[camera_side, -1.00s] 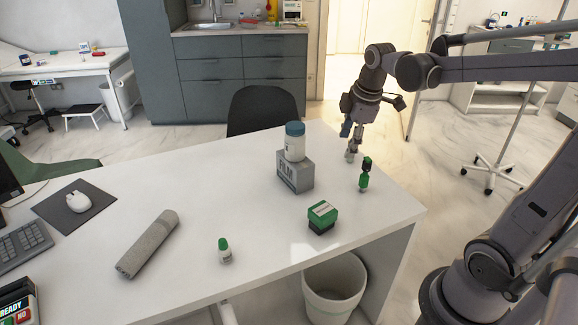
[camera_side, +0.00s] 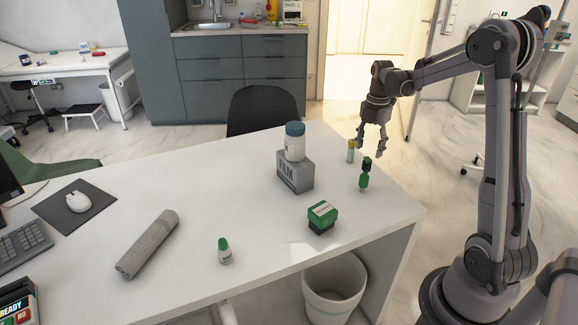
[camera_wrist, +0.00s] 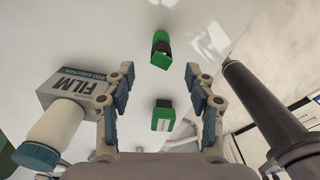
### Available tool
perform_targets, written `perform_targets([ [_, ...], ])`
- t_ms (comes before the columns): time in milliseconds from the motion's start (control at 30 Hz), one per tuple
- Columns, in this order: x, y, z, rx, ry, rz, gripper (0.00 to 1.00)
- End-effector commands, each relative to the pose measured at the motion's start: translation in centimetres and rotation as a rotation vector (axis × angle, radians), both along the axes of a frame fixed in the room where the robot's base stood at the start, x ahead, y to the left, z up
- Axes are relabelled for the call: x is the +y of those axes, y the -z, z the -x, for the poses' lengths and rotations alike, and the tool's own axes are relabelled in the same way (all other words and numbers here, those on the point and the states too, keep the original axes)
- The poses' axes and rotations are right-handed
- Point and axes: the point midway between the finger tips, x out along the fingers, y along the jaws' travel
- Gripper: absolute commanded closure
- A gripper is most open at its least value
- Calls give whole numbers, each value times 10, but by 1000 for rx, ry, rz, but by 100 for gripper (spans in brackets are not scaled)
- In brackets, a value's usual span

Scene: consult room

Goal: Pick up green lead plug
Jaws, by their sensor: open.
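The green lead plug (camera_side: 364,180) looks like a slim green piece with a black middle and a dark knob on top, standing upright near the right end of the white table. In the wrist view, I take the upper green-and-black piece (camera_wrist: 160,50) to be the plug, between and beyond the fingertips. My gripper (camera_side: 372,143) points down above the table's far right edge, behind the plug and apart from it. Its fingers are spread and empty, and they also show in the wrist view (camera_wrist: 160,75).
A green-and-black box (camera_side: 322,215) sits nearer the side camera. A green-capped bottle (camera_side: 224,251) is farther left.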

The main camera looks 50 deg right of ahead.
Motion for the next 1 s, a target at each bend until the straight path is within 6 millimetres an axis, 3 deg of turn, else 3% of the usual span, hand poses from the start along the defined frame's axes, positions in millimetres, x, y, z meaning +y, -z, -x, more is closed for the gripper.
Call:
perform_targets([
  [267,0,19,0,-1,1,0,45],
  [600,0,60,2,-2,1,1,45],
  [900,0,64,2,-2,1,1,45],
  [1000,0,64,2,-2,1,1,74],
])
